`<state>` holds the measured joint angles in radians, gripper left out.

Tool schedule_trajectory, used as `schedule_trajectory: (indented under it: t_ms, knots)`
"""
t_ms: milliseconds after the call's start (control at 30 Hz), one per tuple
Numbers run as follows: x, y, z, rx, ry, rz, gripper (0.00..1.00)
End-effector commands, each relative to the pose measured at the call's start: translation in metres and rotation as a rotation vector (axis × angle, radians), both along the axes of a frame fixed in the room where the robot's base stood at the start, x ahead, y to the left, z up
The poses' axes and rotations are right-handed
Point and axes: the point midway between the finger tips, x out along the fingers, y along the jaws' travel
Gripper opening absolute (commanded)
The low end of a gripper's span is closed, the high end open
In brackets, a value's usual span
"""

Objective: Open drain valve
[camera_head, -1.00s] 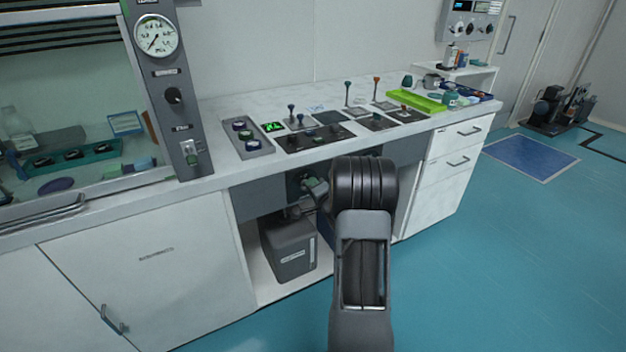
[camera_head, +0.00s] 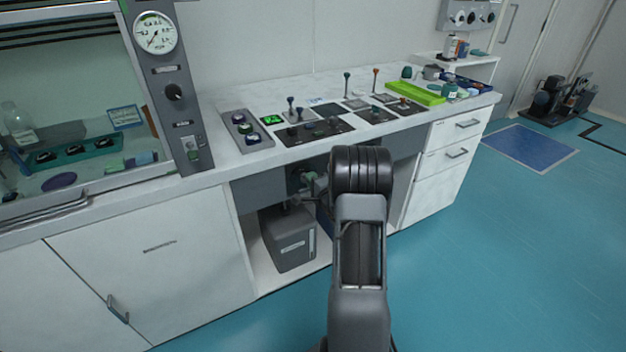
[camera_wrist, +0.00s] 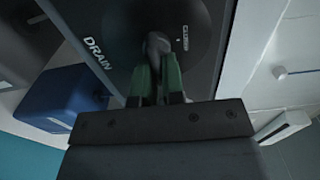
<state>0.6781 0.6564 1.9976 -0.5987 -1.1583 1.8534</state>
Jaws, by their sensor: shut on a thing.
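The drain valve sits on a dark panel (camera_wrist: 120,25) marked "DRAIN" in the wrist view, with a second small label beside a round plate. Its grey handle (camera_wrist: 155,45) stands out from the plate. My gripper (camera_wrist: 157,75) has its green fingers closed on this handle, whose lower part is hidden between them. In the head view, my gripper (camera_head: 312,186) reaches under the bench top to the valve, and my arm hides part of that spot. I cannot read the handle's exact angle.
A grey container (camera_head: 289,240) stands in the open bay below the valve. A blue box (camera_wrist: 65,100) shows at left in the wrist view. White cabinets (camera_head: 160,265) and drawers (camera_head: 452,150) flank the bay.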

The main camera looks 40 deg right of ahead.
Motion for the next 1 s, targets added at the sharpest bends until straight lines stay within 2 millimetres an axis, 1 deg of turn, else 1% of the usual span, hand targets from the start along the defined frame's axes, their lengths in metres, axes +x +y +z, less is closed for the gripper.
schedule_trajectory:
  t_ms: [167, 200, 433, 667, 767, 867, 1000]
  knots:
    - [0.0, 0.0, -0.001, 0.003, 0.001, -0.001, 0.0]
    - [0.0, 0.0, -0.001, 0.003, 0.001, -0.001, 0.12]
    - [0.0, 0.0, 0.0, 0.001, 0.001, 0.0, 0.34]
    - [0.0, 0.0, 0.0, 0.0, 0.001, 0.0, 0.34]
    - [-0.005, 0.0, 0.0, 0.0, 0.0, -0.001, 0.34]
    - [-0.018, 0.001, 0.001, 0.0, 0.001, -0.004, 0.34]
    - [-0.045, 0.005, 0.001, 0.001, 0.002, -0.004, 0.34]
